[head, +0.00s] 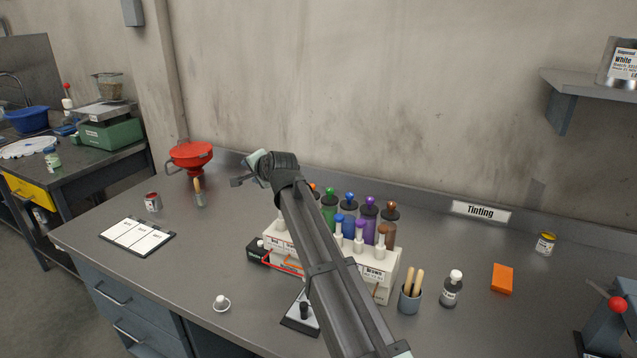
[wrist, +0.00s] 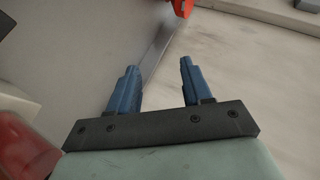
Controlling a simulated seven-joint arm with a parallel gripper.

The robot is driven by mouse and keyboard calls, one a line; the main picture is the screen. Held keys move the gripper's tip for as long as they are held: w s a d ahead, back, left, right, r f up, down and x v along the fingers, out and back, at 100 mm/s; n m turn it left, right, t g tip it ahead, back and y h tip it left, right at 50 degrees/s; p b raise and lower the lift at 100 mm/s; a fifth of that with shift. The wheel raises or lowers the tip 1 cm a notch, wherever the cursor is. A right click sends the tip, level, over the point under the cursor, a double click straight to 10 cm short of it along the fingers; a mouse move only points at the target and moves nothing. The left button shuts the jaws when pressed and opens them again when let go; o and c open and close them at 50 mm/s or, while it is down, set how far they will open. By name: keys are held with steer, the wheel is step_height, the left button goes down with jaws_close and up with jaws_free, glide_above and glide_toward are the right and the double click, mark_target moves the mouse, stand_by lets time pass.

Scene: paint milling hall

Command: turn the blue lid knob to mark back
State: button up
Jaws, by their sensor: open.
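A blue lid knob (head: 349,196) tops a dark blue bottle in the back row of the tinting rack (head: 384,292), between a green-topped and a purple-topped bottle. My arm crosses in front of the rack and hides part of its left side. Any mark on the knob is too small to make out. My gripper (head: 238,182) is up and to the left of the knob, apart from it. In the wrist view my gripper (wrist: 157,66) shows two blue fingers spread apart with nothing between them. The blue knob does not show there.
A red funnel (head: 190,156) stands behind and left of my gripper. A cup of sticks (head: 410,298), a small bottle (head: 452,289) and an orange block (head: 502,279) are right of the rack. The clipboard (head: 137,236) lies left. The front-left counter has free room.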

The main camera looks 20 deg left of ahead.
steer(key=w+d+r+m+t+h, duration=0.1)
steer(key=w+d+r+m+t, duration=0.1)
steer(key=w+d+r, duration=0.7)
steer(key=w+d+r+m+t+h, duration=0.1)
steer(key=w+d+r+t, duration=0.15)
steer(key=d+r, duration=1.15)
steer(key=m+g+h, duration=0.3)
steer(key=m+g, duration=0.4)
steer(key=m, duration=0.2)
glide_above(350, 194)
steer(key=w+d, duration=0.3)
step_height(350, 194, down, 7)
steer(key=s+d+f+m+g+h, duration=0.2)
steer(key=s+f+m+g, duration=0.1)
steer(key=s+m, duration=0.3)
steer(key=shift+m, duration=0.6)
steer(key=x, duration=0.4)
steer(key=w+x, duration=0.1)
steer(key=x, duration=0.8)
steer(key=shift+w+a+f, duration=0.1)
steer(key=shift+w+f, duration=0.15)
steer(key=shift+f, duration=0.05)
jaws_close()
